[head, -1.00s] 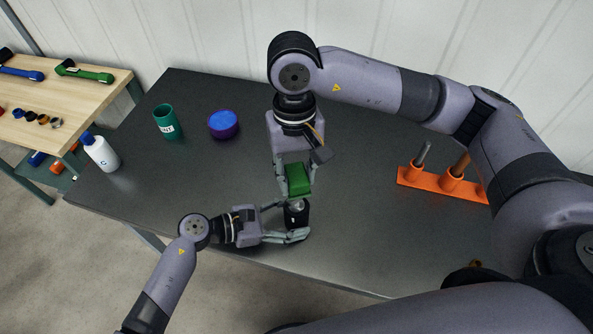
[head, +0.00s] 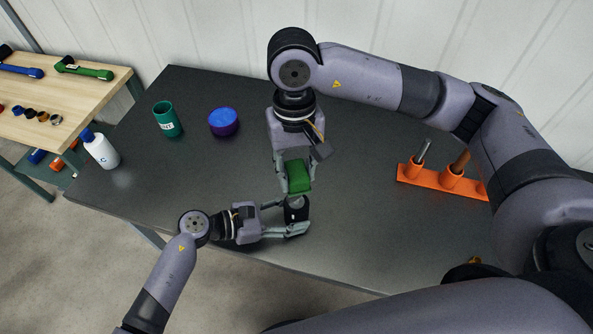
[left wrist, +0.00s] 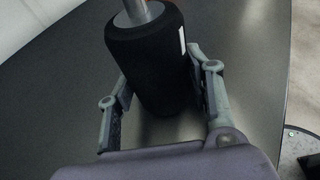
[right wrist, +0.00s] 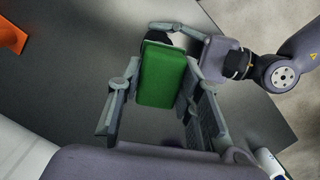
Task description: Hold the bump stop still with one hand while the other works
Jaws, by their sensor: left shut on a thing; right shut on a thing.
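The bump stop appears to be the black cylinder (head: 293,214) with a small white label, standing upright near the table's front edge. My left gripper (head: 303,222) is shut around it from the left side. In the left wrist view the black cylinder (left wrist: 150,60) sits between the two fingers, and a grey metal rod (left wrist: 135,10) meets its top. My right gripper (head: 294,186) is shut on a green block (head: 298,175) directly above the cylinder. In the right wrist view the green block (right wrist: 161,75) hides most of what lies beneath it.
On the dark table (head: 350,235) stand a green cup (head: 167,120), a blue-purple round container (head: 223,122) and a white bottle (head: 102,151) at left. An orange holder (head: 428,180) with upright rods stands at right. A wooden side table (head: 60,105) holds several tools.

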